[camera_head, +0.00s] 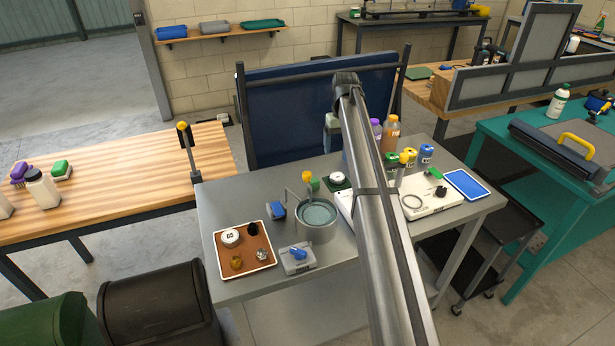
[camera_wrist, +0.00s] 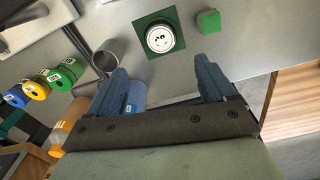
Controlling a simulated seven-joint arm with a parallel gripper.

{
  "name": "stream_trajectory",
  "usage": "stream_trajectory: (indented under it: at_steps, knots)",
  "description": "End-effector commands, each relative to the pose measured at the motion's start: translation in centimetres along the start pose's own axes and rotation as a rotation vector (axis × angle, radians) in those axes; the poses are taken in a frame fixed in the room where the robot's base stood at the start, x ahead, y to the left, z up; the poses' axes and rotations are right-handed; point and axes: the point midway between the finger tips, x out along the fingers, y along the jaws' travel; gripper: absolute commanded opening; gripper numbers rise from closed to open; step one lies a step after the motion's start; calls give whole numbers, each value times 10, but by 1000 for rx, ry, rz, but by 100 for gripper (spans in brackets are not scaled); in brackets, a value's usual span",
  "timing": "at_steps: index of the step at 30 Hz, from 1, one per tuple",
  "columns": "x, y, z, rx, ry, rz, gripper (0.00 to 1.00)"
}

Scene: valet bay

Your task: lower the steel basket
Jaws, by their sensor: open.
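A round steel vessel (camera_head: 316,231) stands on the grey bench, left of my arm, with a grey-blue surface inside its rim. Thin steel rods rise at its back left, near a small yellow-and-green piece (camera_head: 308,178). I cannot clearly tell the basket from the vessel or how high it sits. My gripper (camera_wrist: 161,68) is open and empty above the back of the bench. In the head view it is mostly hidden behind my arm. A white round-lidded jar on a green mat (camera_wrist: 160,38) and a green block (camera_wrist: 208,21) lie beyond its fingers.
A brown tray (camera_head: 267,260) with small items and a grey box with a blue knob (camera_head: 298,258) stand near the vessel. Bottles (camera_head: 391,134) and several coloured cans are right of my arm. A steel cup (camera_wrist: 106,55) shows beside the left finger.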

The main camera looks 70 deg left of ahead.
Motion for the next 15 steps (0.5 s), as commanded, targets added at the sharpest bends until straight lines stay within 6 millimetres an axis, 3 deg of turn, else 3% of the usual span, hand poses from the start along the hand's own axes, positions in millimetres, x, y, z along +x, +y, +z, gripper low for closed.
stream_trajectory:
  at_steps: [10, 15]
  knots:
    - [0, 0, 0, 0, 0, 0, 83]
    - [-11, 2, 0, 2, 11, 2, 67]
